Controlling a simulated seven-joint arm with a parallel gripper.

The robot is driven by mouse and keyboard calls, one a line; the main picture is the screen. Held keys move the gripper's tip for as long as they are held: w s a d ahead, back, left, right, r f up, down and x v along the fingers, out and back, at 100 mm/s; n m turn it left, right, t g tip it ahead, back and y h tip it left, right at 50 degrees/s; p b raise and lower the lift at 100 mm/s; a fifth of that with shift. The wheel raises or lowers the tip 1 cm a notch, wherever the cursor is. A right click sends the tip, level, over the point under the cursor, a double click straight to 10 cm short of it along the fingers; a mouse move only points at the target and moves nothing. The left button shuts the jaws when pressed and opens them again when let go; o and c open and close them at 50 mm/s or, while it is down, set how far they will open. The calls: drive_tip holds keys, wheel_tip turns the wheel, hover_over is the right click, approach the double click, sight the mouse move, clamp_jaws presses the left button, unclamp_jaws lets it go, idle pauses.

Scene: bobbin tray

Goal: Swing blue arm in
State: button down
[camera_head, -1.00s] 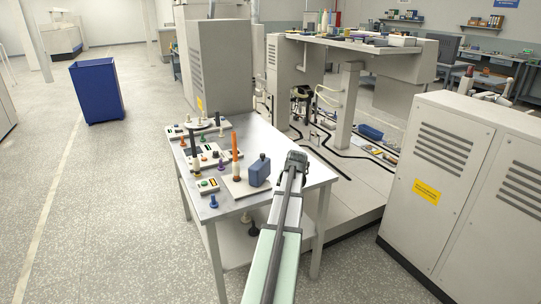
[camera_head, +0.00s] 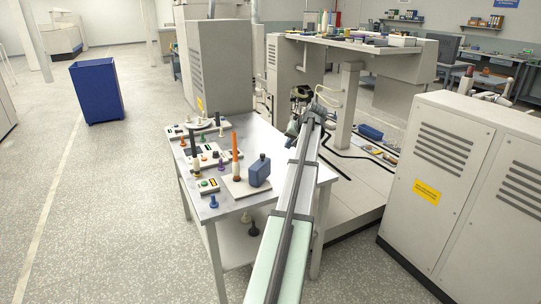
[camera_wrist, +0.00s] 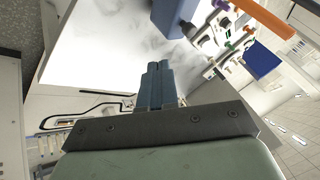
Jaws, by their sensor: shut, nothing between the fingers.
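I cannot pick out a blue swing arm with certainty in either view. In the wrist view the container (camera_wrist: 172,14) is at the top, just beyond my fingers, and the cone (camera_wrist: 262,16) is at the upper right. My gripper (camera_wrist: 157,66) is shut and empty, its two blue fingers side by side over the white tabletop. In the head view my gripper (camera_head: 293,129) is above the table's right side, apart from the container.
Several small fixtures and bobbins (camera_head: 209,186) cover the table's left and middle. A tall grey cabinet (camera_head: 219,65) stands behind the table. A large cabinet (camera_head: 460,180) stands at the right, and a blue bin (camera_head: 98,90) on the floor at the left.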

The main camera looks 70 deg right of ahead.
drive_tip(key=shift+f, duration=0.15)
approach(266, 160)
wheel_tip(266, 160, down, 3)
drive_tip(key=d, duration=0.2)
drive_tip(key=shift+w+a+f, duration=0.1)
drive_tip(key=shift+w, duration=0.5)
drive_tip(key=shift+w+a+f, duration=0.1)
drive_tip(key=shift+w, duration=0.45)
